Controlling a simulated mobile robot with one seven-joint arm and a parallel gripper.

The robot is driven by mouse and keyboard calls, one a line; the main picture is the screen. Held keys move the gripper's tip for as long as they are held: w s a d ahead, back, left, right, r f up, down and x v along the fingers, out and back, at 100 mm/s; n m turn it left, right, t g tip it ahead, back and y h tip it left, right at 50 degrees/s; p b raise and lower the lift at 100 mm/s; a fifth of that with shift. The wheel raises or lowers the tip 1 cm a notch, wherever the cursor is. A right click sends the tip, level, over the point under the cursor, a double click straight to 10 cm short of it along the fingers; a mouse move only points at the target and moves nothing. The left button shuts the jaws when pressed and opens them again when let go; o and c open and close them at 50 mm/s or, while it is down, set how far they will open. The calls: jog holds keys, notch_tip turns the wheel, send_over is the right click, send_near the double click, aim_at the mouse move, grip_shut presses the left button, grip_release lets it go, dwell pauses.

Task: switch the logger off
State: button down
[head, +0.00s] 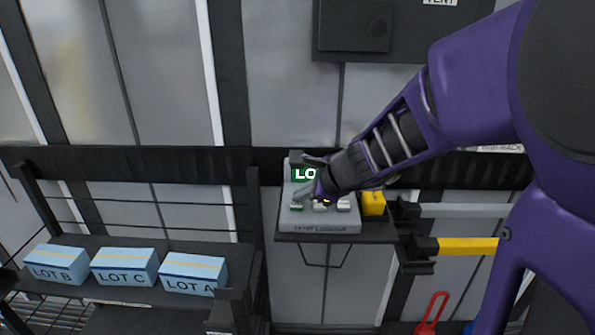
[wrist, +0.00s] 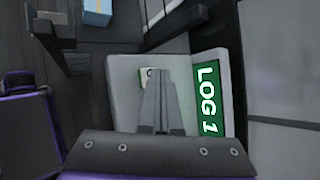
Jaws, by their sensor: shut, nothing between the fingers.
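The grey logger (head: 318,225) sits on a small dark shelf in the head view. Its lit green display (head: 305,174) is partly covered by my arm; in the wrist view the display (wrist: 207,98) reads "LOG 1". Several small controls line its sloped front, with one (head: 296,206) at the left and one (head: 343,204) at the right. My gripper (head: 301,195) is shut and empty, just above the left control. In the wrist view my fingertips (wrist: 162,72) are beside a pale control (wrist: 147,77) and partly cover it. I cannot tell whether they touch.
A yellow block (head: 373,204) stands right of the logger on the shelf (head: 375,232). Blue boxes marked LOT B (head: 55,265), LOT C (head: 124,267) and LOT A (head: 193,274) sit on a rack at left. Grey and yellow bars (head: 467,246) extend at right. A dark wall box (head: 360,28) hangs above.

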aim_at(301, 205)
jog(key=shift+f, duration=0.3)
jog(key=shift+r, duration=0.15)
dwell(0.4)
jog(key=shift+r+p, duration=0.65)
jog(key=shift+r, duration=0.15)
notch_tip(301, 205, up, 5)
jog(key=p, duration=0.4)
dwell(0.4)
